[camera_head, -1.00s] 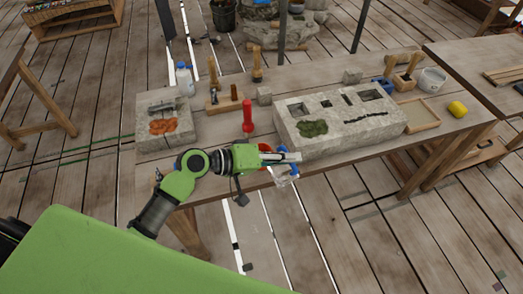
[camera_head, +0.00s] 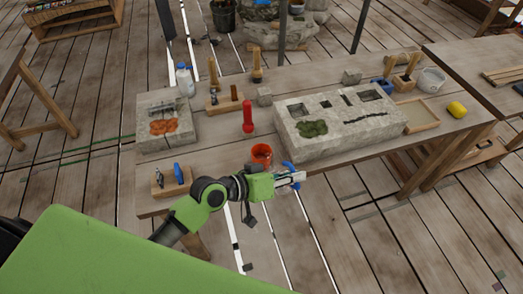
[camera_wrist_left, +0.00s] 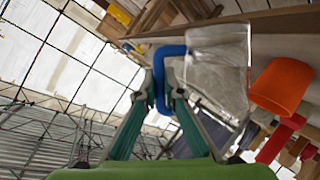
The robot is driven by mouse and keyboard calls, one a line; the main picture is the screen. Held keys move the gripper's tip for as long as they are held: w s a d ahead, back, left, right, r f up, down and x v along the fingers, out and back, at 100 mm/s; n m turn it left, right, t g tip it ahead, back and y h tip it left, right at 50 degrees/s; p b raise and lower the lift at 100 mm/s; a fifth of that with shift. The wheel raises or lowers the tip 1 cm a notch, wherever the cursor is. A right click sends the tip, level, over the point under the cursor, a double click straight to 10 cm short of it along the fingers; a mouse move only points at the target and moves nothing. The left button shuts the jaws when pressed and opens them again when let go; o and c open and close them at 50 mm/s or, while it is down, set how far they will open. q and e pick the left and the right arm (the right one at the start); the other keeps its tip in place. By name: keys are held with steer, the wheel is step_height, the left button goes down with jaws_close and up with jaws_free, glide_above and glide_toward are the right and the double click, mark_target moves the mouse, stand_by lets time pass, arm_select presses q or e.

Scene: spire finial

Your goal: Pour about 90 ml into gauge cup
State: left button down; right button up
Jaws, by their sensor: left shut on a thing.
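My left gripper (camera_head: 298,177) is shut on the blue handle (camera_wrist_left: 166,82) of a clear jug (camera_wrist_left: 218,65). It holds the jug in front of the table's near edge; in the head view the fingers mostly hide it. How full the jug is and its exact tilt cannot be told. An orange-red cup (camera_head: 262,152), seemingly the gauge cup, stands on the table near its front edge. It also shows in the left wrist view (camera_wrist_left: 282,86), to the right of the jug and apart from it. The cup's contents are not clear. My right gripper is not in view.
A red tool (camera_head: 248,117) stands behind the cup. A stone block (camera_head: 345,142) with recesses and moss lies to the right. A wooden block with blue-and-dark tools (camera_head: 172,178) is at front left. A white bottle (camera_head: 185,80) stands at the back left.

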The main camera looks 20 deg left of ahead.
arm_select(q)
steer(key=shift+d+f+y, duration=0.25)
steer(key=shift+f+y, duration=0.05)
steer(key=shift+f, duration=0.05)
steer(key=shift+s, duration=0.1)
stand_by(1.1)
steer(key=shift+m+p, duration=0.3)
steer(key=shift+s+d+f+m+p, duration=0.15)
steer(key=shift+s+d+m+p, duration=0.15)
steer(key=shift+s+d+p, duration=0.3)
steer(key=s+d+f+m+t+y, duration=0.2)
steer(key=d+f+m, duration=0.1)
steer(key=f, duration=0.2)
steer(key=shift+s+m+t+y, duration=0.15)
steer(key=shift+m+t+y, duration=0.15)
steer(key=shift+m+t, duration=0.1)
steer(key=shift+d, duration=0.1)
